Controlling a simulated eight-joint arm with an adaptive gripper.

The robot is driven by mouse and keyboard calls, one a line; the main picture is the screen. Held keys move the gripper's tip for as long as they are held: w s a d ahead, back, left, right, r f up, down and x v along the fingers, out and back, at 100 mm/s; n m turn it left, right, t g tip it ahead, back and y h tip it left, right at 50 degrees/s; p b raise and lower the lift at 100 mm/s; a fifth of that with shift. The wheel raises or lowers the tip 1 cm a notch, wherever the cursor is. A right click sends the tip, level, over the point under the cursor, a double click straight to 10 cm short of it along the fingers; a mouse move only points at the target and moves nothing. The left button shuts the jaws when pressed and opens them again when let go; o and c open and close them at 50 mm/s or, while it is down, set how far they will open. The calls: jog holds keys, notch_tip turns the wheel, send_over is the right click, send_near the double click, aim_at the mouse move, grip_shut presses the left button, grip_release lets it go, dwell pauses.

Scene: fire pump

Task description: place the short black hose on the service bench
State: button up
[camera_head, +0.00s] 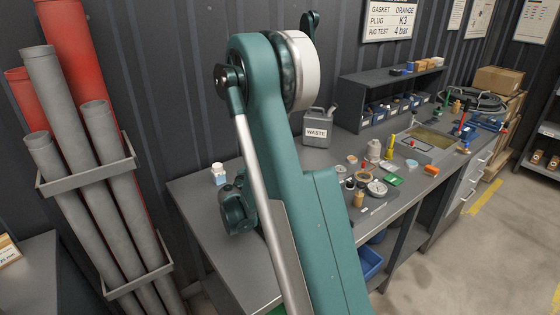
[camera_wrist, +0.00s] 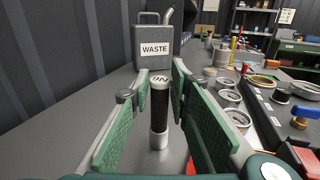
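The service bench (camera_head: 197,190) is the long grey bench along the wall.
A grey WASTE can (camera_head: 317,127) stands at the bench's back, straight beyond the hose in the wrist view (camera_wrist: 154,47). A small white-capped bottle (camera_head: 219,173) stands at the left end. Rings, caps and small parts crowd the middle front. A rack of grey pipes (camera_head: 85,180) stands left.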

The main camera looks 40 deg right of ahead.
jog(key=shift+o, duration=0.9)
jog(key=shift+r, duration=0.1)
jog(key=shift+r, duration=0.15)
jog(key=p+v, duration=0.2)
jog(key=v, duration=1)
